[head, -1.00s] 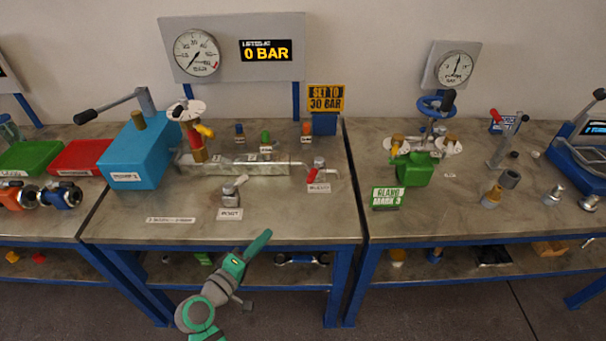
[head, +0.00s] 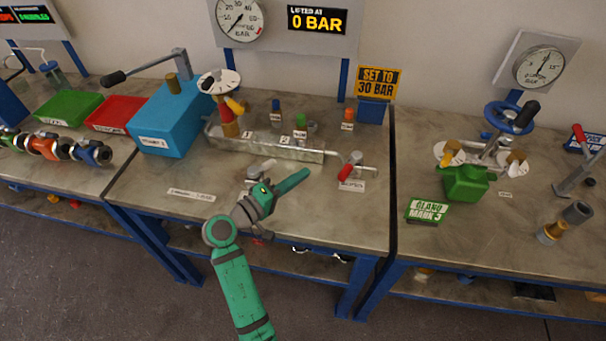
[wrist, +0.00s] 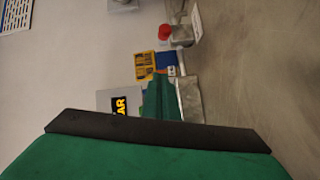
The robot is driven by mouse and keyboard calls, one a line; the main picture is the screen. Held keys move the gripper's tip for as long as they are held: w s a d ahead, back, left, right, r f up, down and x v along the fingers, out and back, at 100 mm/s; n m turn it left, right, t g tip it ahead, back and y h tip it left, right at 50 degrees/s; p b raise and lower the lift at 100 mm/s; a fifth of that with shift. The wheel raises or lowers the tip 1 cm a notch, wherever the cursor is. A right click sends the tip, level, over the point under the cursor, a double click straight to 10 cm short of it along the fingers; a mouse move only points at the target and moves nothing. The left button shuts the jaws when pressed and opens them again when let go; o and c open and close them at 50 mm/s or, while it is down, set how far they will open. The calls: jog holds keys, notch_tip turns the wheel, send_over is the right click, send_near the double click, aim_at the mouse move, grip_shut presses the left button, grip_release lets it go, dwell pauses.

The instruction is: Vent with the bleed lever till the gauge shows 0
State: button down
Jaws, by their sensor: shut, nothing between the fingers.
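A valve with a red lever (head: 346,172) sits at the right end of the pipe on the middle bench. Its label is too small to read surely. In the wrist view a red knob (wrist: 165,32) shows on a grey block, probably this lever. The round white gauge (head: 239,18) is on the back panel, its top cut off; its dark needle points to the lower left, and I cannot read it exactly. My gripper (head: 303,174) is shut and empty above the bench, pointing right, a short way left of the red lever. It partly hides a grey lever (head: 262,166).
A display (head: 317,19) reads "0 BAR" and a yellow sign (head: 379,82) reads "SET TO 30 BAR". The metal tray (head: 270,146) and a blue pump box (head: 165,122) stand left of the lever. The front right of the bench is clear. A second bench stands right.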

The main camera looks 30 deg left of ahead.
aim_at(349, 168)
jog(key=w+d, duration=0.1)
jog(key=w, duration=0.1)
jog(key=w+d, duration=0.2)
jog(key=w+d+f, duration=0.1)
jog(key=w+d, duration=0.1)
jog(key=shift+w+d+f, duration=0.1)
jog(key=shift+w, duration=0.1)
jog(key=shift+d+f, duration=0.15)
jog(key=shift+d, duration=0.5)
